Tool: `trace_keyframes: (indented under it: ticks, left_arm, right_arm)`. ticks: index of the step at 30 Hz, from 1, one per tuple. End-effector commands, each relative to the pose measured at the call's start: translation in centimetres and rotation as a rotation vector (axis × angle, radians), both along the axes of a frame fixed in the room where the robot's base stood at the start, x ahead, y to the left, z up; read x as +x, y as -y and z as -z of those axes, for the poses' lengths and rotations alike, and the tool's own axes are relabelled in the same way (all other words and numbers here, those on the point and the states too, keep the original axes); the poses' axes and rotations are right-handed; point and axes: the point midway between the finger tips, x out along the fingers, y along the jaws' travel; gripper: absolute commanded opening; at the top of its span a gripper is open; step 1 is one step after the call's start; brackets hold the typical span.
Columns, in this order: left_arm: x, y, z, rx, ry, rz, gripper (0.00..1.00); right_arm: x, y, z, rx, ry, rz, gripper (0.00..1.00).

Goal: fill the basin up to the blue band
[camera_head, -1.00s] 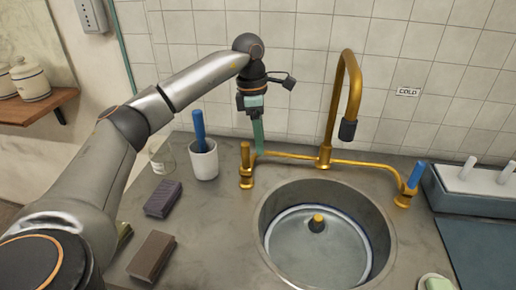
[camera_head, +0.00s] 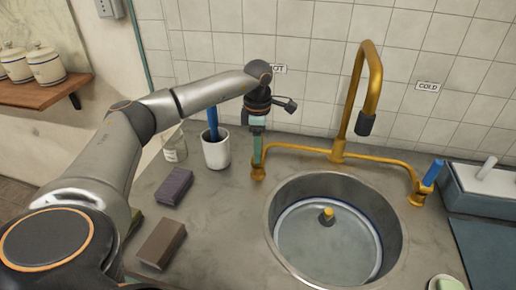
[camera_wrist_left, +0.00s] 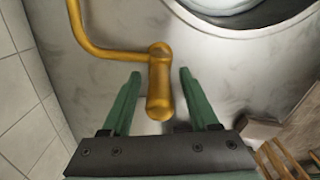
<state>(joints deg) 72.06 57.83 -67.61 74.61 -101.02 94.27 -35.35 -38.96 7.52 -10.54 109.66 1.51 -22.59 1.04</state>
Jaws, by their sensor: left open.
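The round metal basin (camera_head: 280,243) is set in the counter, with a blue band around its inner wall and a yellow-knobbed plug (camera_head: 327,215) at its bottom. I cannot tell the water level. The brass spout (camera_head: 371,85) hangs over it, with no visible stream. The left brass tap (camera_head: 257,174) stands below the partly hidden hot sign (camera_head: 279,69). My left gripper (camera_head: 257,162) is open at this tap; in the left wrist view its green fingers (camera_wrist_left: 160,74) lie either side of the brass handle (camera_wrist_left: 159,90). The right tap's blue handle (camera_head: 433,172) is below the COLD sign (camera_head: 427,86). My right gripper is out of view.
A white cup (camera_head: 216,153) with a blue stick and a glass jar (camera_head: 174,148) stand left of the left tap. Two dark blocks (camera_head: 174,186) (camera_head: 161,243) lie on the counter. A blue-grey rack (camera_head: 480,193) is at right, soap (camera_head: 447,284) at front right.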

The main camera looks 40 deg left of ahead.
Motion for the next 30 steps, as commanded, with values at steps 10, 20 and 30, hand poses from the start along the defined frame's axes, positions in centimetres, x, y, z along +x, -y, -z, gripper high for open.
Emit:
trace_keyframes:
  ticks: [10,20,30]
  left_arm:
    - [0.02,0.04,0.59,-0.001,0.001,0.001,0.61]
    - [0.02,0.04,0.55,-0.001,0.001,0.001,0.26]
    - [0.02,0.06,0.53,-0.001,0.001,0.001,0.0]
  right_arm:
    - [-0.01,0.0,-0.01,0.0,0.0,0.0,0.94]
    - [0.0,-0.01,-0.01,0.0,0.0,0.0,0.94]
    - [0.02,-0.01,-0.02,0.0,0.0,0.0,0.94]
